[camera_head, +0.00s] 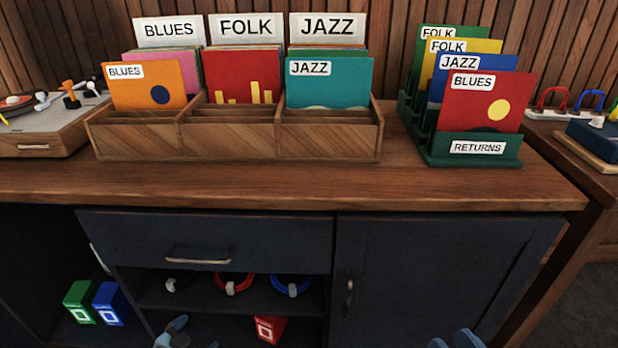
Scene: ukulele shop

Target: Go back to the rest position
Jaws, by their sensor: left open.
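My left gripper (190,334) shows at the bottom edge of the head view, left of centre, in front of the cabinet's lower shelf. Its blue-grey fingers are apart and nothing shows between them. My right gripper (455,341) only just shows at the bottom edge, right of centre, in front of the dark cabinet door. Two blue-grey tips are visible there; most of it is cut off by the frame, so its opening is unclear. Both grippers appear low, below the level of the wooden counter (300,187).
A wooden record bin (235,141) with BLUES, FOLK and JAZZ compartments stands on the counter. A green RETURNS rack (477,160) holds several sleeves. Below are a drawer (270,236), a shelf with coloured rings, and small boxes (110,305). The counter's front strip is clear.

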